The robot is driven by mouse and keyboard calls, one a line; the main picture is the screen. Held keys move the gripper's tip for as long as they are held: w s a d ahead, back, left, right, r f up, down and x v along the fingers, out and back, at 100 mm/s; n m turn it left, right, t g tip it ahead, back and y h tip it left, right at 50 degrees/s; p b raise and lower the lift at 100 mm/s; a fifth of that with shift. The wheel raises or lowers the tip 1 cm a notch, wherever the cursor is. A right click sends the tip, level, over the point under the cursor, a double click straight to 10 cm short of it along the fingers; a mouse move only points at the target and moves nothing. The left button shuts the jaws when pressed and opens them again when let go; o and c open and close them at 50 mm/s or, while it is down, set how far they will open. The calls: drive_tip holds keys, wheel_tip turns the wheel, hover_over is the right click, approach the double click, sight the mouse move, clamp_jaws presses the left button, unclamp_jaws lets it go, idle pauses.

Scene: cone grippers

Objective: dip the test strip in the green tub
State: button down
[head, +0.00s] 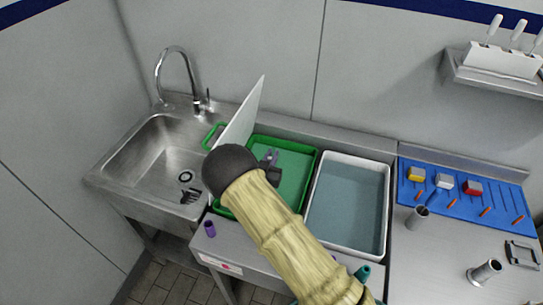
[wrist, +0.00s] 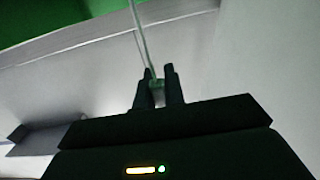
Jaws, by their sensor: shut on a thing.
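The green tub (head: 297,176) stands on the counter between the sink and a white tub. My gripper (head: 268,160) is over it in the head view, with my forearm crossing in front and hiding the tub's near left part. In the wrist view my gripper (wrist: 159,78) is shut on a thin pale strip (wrist: 141,40), which I take for the test strip. The strip sticks out well beyond the fingertips toward the green area at the top. I cannot tell whether its end touches anything in the tub. I cannot make the strip out in the head view.
A tall white panel (head: 241,116) stands between the sink (head: 150,160) and the green tub, close to my gripper. The white tub (head: 387,195) of bluish liquid is at right. A blue mat (head: 445,205) with small blocks lies farther right. A purple object (head: 209,228) is at front.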

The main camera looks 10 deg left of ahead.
wheel_tip(320, 180, down, 4)
drive_tip(key=b, duration=0.3)
drive_tip(key=shift+s+f, duration=0.1)
drive_tip(key=shift+s+d+f, duration=0.1)
drive_tip(key=shift+s+f, duration=0.05)
drive_tip(key=shift+f, duration=0.15)
idle(1.3)
wheel_tip(320, 180, up, 11)
drive_tip(key=p, duration=0.5)
drive_tip(key=shift+w, duration=0.2)
idle(0.8)
drive_tip(key=shift+w+f, duration=0.1)
drive_tip(key=shift+f, duration=0.05)
drive_tip(key=shift+a, duration=0.2)
